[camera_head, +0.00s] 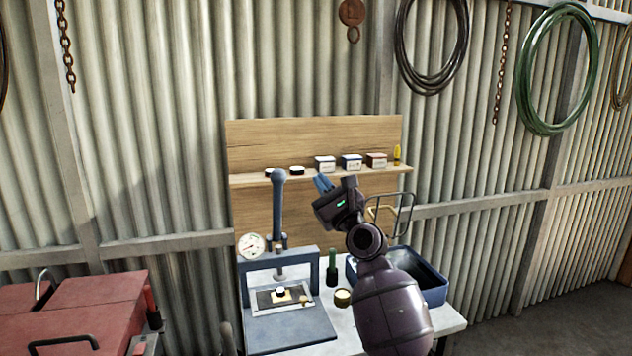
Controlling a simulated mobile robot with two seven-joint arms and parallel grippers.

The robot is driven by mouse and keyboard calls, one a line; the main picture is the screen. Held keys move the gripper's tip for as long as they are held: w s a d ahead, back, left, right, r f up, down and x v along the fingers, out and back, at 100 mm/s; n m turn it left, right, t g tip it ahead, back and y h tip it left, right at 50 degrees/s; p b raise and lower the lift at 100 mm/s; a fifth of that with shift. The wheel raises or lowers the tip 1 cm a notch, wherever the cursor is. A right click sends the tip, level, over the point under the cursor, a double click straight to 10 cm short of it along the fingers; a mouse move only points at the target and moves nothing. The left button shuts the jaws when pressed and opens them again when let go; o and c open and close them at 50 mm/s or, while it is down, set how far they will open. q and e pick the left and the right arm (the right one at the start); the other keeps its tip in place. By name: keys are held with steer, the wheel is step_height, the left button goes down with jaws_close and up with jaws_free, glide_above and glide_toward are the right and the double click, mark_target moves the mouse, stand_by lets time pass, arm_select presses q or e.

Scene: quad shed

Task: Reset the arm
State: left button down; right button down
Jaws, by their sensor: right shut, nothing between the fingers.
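My right arm comes up from the bottom right, over the small workbench (449,323). Its gripper (326,184) is raised in front of the wooden back board, pointing up and to the left, just below the shelf in the picture. Its fingers are shut with nothing between them. Beside it a blue press (287,325) with a dark upright lever (278,205) and a round gauge (251,246) stands on the bench. A small white piece (280,291) sits on the press plate. My left gripper is not in view.
A blue open bin (437,296) is partly hidden behind my right arm. A dark green bottle (332,268) and a small brass-coloured tin (342,297) stand between press and arm. The wooden shelf (245,180) holds several small boxes. A red chest (95,290) stands left.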

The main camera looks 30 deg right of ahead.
steer(key=shift+s, duration=0.1)
stand_by(0.6)
steer(key=s+a+f+n+g+h, duration=0.1)
steer(key=s+a+f+n+g, duration=0.15)
steer(key=f+n, duration=0.65)
steer(key=s+a+f+n+g+h, duration=0.15)
steer(key=s+f+n, duration=0.25)
steer(key=f+n, duration=0.55)
steer(key=s+a+f+n+g, duration=0.2)
steer(key=s+f+n, duration=0.1)
steer(key=f+n, duration=0.6)
steer(key=s+a+f+n+g, duration=0.1)
steer(key=s+f+g, duration=0.2)
steer(key=s+f, duration=0.7)
steer(key=s+f+n+g+b, duration=0.1)
steer(key=s+f+g, duration=0.2)
steer(key=s+f, duration=0.7)
steer(key=s, duration=0.4)
steer(key=shift+a+f+h, duration=0.3)
steer(key=shift+a+h, duration=0.05)
steer(key=shift+s+n, duration=0.1)
steer(key=shift+n, duration=0.15)
